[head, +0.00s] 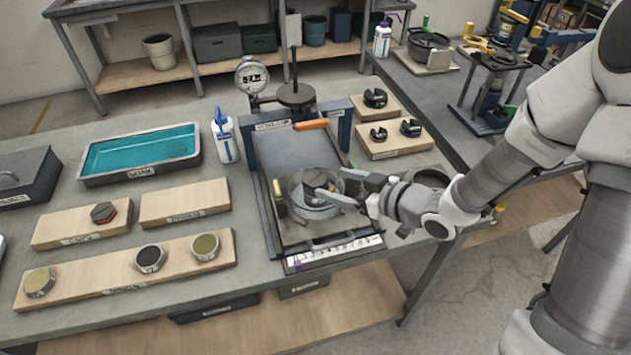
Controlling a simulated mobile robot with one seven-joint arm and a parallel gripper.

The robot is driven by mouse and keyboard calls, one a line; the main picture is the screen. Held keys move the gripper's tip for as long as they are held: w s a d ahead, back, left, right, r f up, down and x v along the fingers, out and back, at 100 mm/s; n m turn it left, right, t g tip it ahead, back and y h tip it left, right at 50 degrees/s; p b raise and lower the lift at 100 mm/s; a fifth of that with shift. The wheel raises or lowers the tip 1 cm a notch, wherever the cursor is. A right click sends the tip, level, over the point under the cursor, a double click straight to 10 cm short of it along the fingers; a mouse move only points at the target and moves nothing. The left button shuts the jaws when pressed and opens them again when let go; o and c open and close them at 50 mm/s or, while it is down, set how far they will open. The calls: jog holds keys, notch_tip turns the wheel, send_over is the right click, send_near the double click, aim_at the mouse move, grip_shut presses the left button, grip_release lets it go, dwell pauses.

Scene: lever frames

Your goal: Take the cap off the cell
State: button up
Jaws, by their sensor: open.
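The cell looks to be the round metal vessel (312,210) standing in the shallow framed tray of the press-like stand. A dark grey piece (316,179) shows at its top, partly behind my fingers; I cannot tell for sure whether it is the cap or how it is seated. My gripper (331,185) reaches in from the right with its fingers open over the vessel's right side. I cannot tell whether a finger touches it. A brown hexagonal piece (103,212) lies on a labelled wooden board (60,232) at the left.
A dial gauge (252,76) and an orange handle (311,124) rise behind the vessel. A white bottle (225,138) and a teal-filled tray (140,153) stand to the left. A front board (110,282) holds several round pieces. One wooden board (185,203) is empty.

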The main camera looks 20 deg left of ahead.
aim_at(317, 178)
jog(key=shift+x, duration=2.75)
jog(key=shift+w+d+f, duration=0.1)
jog(key=shift+d+f, duration=0.05)
jog(key=shift+d, duration=0.05)
grip_shut()
